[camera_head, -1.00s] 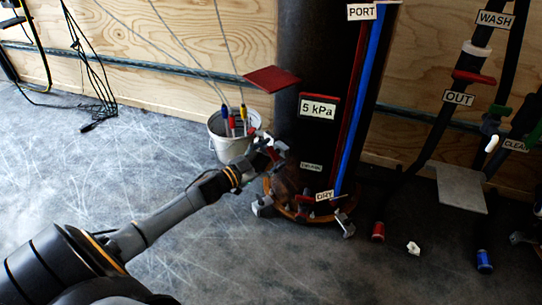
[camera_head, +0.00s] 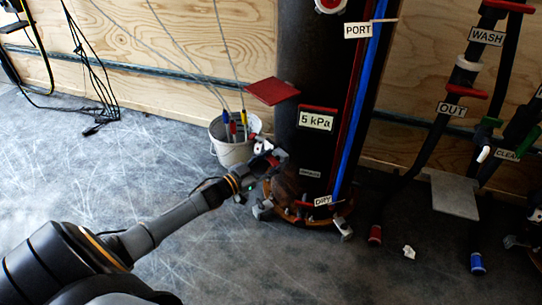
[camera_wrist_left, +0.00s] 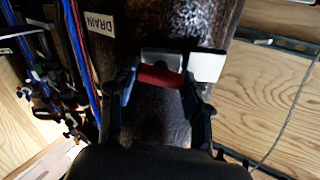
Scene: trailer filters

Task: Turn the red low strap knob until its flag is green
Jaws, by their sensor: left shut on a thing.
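A red bar-shaped knob (camera_wrist_left: 158,78) sits on the dark column (camera_wrist_left: 165,115) in the left wrist view, with a grey bracket behind it. My left gripper (camera_wrist_left: 160,90) is shut on this knob, one finger at each end. In the head view my left gripper (camera_head: 272,157) is at the lower left side of the column (camera_head: 292,85), where it hides most of the knob. A red square plate (camera_head: 272,91) sticks out from the column above the gripper. I cannot tell whether it is the knob's flag. A white plate (camera_wrist_left: 207,66) lies beside the knob. My right gripper is out of view.
A bucket (camera_head: 231,152) with coloured handles stands just behind my left gripper. The column's round base (camera_head: 305,217) has clamps. Dark hoses and a grey plate (camera_head: 455,195) are at right. The floor (camera_head: 235,260) in front is clear.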

